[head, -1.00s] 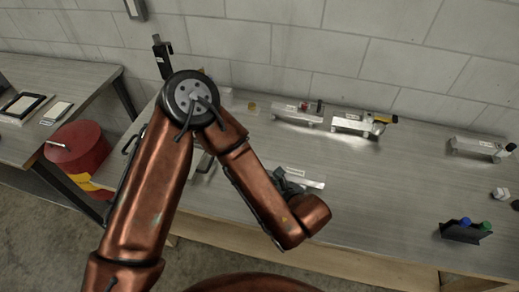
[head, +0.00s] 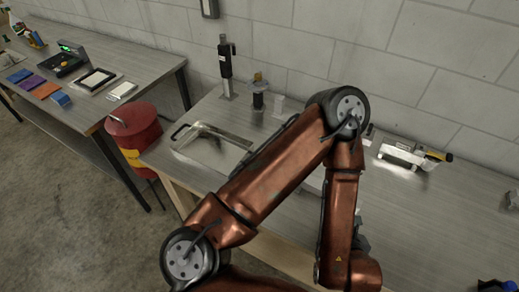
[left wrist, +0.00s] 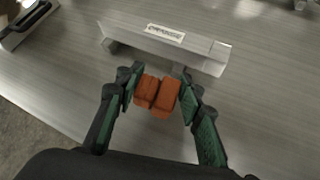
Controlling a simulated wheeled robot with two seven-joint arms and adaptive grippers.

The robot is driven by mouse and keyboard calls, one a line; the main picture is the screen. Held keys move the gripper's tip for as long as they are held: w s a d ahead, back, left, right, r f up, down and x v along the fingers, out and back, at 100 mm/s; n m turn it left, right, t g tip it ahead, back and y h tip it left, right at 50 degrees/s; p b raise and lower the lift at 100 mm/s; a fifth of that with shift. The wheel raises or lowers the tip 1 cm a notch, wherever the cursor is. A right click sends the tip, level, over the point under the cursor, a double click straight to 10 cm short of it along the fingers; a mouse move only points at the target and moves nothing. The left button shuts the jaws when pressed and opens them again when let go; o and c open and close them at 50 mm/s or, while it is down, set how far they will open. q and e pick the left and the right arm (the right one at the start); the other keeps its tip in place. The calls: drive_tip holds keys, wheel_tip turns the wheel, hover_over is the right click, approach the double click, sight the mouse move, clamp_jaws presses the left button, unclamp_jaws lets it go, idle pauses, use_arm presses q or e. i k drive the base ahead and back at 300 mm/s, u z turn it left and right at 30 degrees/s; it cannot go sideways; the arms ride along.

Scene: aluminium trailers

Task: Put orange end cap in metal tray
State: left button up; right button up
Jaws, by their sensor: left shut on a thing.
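The orange end cap (left wrist: 157,95) is between the green-padded fingers of my left gripper (left wrist: 160,80) in the left wrist view. The fingers are shut on it from both sides, above the table. In the head view only a dark bit of this gripper (head: 362,240) shows beside my forearm, and the cap is hidden. The metal tray (head: 208,152), shallow with dark handles, lies on the near left end of the table in the head view, left of my left arm. A corner of what looks like it (left wrist: 25,22) shows at the top left of the left wrist view. My right gripper is not in view.
A labelled aluminium piece (left wrist: 168,42) lies just beyond the cap. A trailer (head: 402,157) stands toward the wall. A black upright device (head: 226,68) and a dark cylinder (head: 259,95) stand behind the tray. A red drum (head: 133,128) stands by the table's left end.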

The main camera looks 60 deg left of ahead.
sight(232, 151)
drive_tip(key=z, duration=0.65)
drive_tip(key=k, duration=1.2)
drive_tip(key=u, duration=1.6)
drive_tip(key=i, duration=0.15)
drive_tip(key=u, duration=0.05)
